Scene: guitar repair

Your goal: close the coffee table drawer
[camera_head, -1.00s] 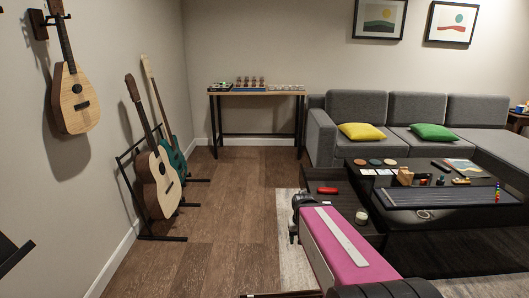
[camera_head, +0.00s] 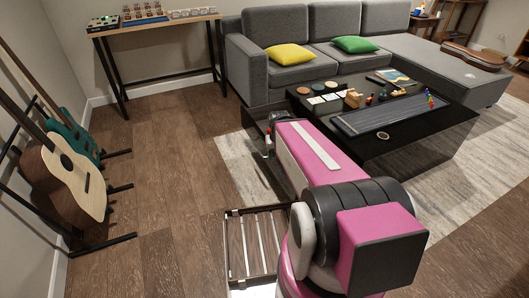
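The black coffee table (camera_head: 446,125) stands right of the picture's middle, in front of the sofa. Its drawer (camera_head: 254,113) sticks out from the table's left end and stands open. My pink arm reaches over it and hides most of its front and inside. My gripper (camera_head: 268,124) is at the drawer's outer left end, seen small and from behind. I cannot tell whether it touches the drawer. Its fingers are not clear enough to show whether they are open or shut.
Coasters, cards, a wooden box and small items lie on the tabletop. A grey sofa (camera_head: 289,72) stands behind it. A narrow side table (camera_head: 155,25) stands at the back left, guitars (camera_head: 76,175) at the left. The wood floor (camera_head: 170,180) between is clear.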

